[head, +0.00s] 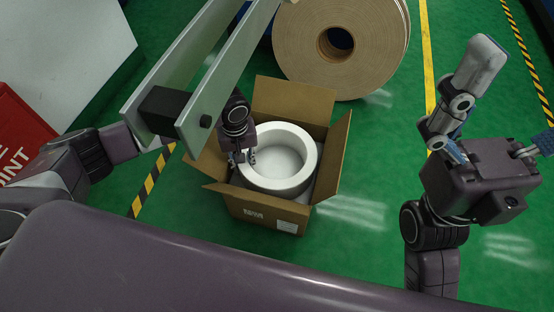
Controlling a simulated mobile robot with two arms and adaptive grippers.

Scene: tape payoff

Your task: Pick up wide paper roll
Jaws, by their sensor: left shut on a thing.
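The wide paper roll, a thick white ring (305,165), lies flat in an open cardboard box (258,208) in the head view. My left gripper (243,159) reaches down from above and is shut on the left part of the roll's wall, with one finger on the inner side. The roll is still within the box, and its lower part is hidden by the box walls. My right gripper (515,104) is raised at the right, empty, with its fingers spread. One of its fingers runs out of the picture.
A large brown roll (375,50) stands close behind the box. A metal bracket (215,85) hangs across the view above my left arm. A white cabinet (70,50) and a red sign (20,130) are at the left. Green floor right of the box is clear.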

